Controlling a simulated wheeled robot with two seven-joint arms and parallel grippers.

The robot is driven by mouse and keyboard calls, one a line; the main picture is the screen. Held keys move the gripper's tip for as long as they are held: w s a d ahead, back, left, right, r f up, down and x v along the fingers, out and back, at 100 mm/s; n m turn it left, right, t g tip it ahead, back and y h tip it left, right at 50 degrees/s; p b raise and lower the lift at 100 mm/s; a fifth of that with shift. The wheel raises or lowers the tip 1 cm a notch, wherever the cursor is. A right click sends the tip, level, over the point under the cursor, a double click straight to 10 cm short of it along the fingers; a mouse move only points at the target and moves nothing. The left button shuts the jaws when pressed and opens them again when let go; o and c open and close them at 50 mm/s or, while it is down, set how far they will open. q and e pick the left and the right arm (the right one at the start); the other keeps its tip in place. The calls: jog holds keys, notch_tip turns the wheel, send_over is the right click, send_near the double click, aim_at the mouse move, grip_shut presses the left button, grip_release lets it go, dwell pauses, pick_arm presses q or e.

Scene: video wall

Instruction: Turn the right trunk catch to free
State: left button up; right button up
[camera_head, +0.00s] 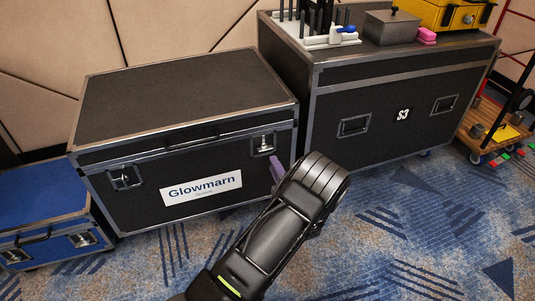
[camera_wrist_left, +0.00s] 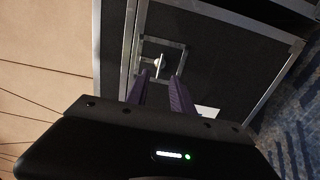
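The black trunk (camera_head: 180,98) has metal edges and a "Glowmarn" label (camera_head: 202,190); its lid is closed. The right trunk catch (camera_head: 264,144) is a silver piece in a recessed plate on the front. A left catch (camera_head: 123,178) sits at the other end. My left gripper (camera_head: 277,169), with purple fingers, is just below and right of the right catch in the head view. In the left wrist view the fingers (camera_wrist_left: 160,80) are apart and empty, with the catch's pale knob (camera_wrist_left: 159,63) just beyond the gap between the tips. My right gripper is out of view.
A blue case (camera_head: 45,215) is at the left. A wooden cart (camera_head: 490,125) is at far right. The carpet in front is clear.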

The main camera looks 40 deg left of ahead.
aim_at(265, 148)
pick_arm(q)
jog(key=b+x, duration=0.2)
jog(key=x, duration=0.5)
jog(key=shift+a, duration=0.15)
grip_shut()
dwell(0.4)
